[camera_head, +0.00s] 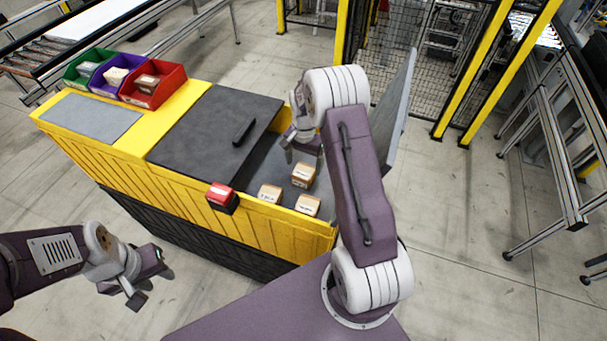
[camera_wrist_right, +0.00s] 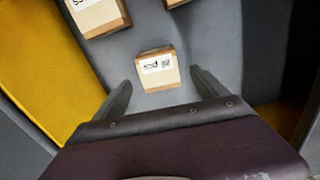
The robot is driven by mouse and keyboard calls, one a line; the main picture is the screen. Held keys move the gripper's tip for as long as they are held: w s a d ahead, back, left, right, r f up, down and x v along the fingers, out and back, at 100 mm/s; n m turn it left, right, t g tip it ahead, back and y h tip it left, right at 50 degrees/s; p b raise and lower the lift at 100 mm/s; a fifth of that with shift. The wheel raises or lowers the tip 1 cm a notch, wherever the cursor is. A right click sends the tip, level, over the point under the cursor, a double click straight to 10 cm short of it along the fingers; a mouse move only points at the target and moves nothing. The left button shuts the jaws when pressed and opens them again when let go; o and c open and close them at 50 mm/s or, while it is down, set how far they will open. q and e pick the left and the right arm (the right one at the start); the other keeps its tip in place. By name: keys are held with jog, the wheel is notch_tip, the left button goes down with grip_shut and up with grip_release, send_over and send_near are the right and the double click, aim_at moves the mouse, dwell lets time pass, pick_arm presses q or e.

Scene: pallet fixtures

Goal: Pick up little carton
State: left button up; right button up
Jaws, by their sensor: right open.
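Several small brown cartons with white labels lie in the open grey bay of the yellow workstation. In the head view one carton (camera_head: 303,175) is at the back, another carton (camera_head: 270,193) is at front left, and a third carton (camera_head: 308,206) is at front right. My right gripper (camera_head: 304,153) is open just above and behind the back carton. In the right wrist view a carton (camera_wrist_right: 157,70) lies beyond and between its spread, empty fingers, with parts of two other cartons at the top edge. My left gripper (camera_head: 152,287) is open and empty, low at the left, away from the cartons.
A dark sliding lid (camera_head: 205,130) with a black handle (camera_head: 244,132) covers the middle of the workstation. A red and black box (camera_head: 222,197) sits on its front edge. Green, purple and red bins (camera_head: 155,85) stand at the back left. A grey panel (camera_head: 398,110) rises at right.

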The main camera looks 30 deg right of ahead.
aim_at(304, 172)
jog(key=f+p, duration=0.1)
jog(key=f, duration=0.1)
jog(key=f+p, duration=0.1)
jog(key=f, duration=0.1)
jog(key=shift+s+a, duration=0.1)
jog(key=shift+s, duration=0.1)
jog(key=shift+f, duration=0.35)
jog(key=shift+a+f, duration=0.1)
jog(key=shift+f, duration=0.1)
jog(key=shift+w, duration=0.1)
jog(key=c, duration=1.6)
notch_tip(304, 172, up, 10)
jog(key=shift+f+b, duration=0.15)
jog(key=shift+b, duration=1)
